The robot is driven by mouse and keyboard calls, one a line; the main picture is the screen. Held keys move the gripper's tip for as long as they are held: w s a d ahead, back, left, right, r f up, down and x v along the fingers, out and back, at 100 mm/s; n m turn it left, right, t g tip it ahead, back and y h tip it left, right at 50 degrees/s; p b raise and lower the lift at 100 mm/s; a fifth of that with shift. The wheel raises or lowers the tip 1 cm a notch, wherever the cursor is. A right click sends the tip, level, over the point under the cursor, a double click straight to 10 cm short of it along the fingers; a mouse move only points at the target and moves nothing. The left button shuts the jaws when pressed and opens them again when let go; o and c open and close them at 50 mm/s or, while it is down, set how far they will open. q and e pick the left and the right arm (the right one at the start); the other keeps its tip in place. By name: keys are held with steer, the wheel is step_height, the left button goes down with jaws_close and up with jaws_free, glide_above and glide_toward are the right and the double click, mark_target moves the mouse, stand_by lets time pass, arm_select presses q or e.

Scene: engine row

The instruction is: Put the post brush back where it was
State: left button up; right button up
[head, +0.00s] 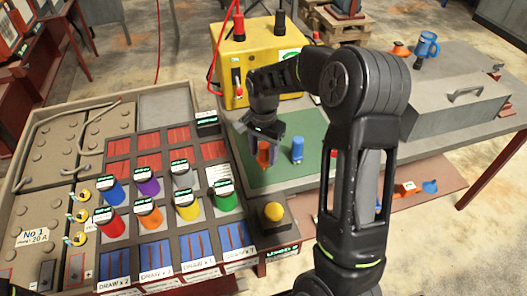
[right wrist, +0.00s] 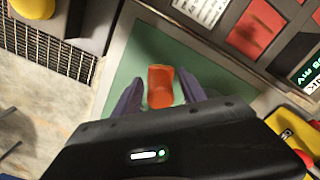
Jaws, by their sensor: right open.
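A small orange upright piece (head: 264,155) stands on the green mat (head: 262,178), and a blue piece (head: 297,150) stands to its right. I cannot tell which of them, if either, is the post brush. My right gripper (head: 263,150) points down over the orange piece, partly hiding it. In the right wrist view, the orange piece (right wrist: 160,87) sits between the two open fingers (right wrist: 160,100), with a gap at each side. My left gripper is not in view.
Several coloured cylinders stand in the slotted tray at left, including a red one (head: 108,221) and a green one (head: 223,199). A yellow box (head: 262,60) with a red cable stands behind the mat. A yellow button (head: 273,212) is in front. A grey lidded box (head: 457,103) is at right.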

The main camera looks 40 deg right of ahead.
steer(key=shift+r, duration=0.15)
step_height(320, 180, up, 12)
steer(key=shift+b, duration=0.5)
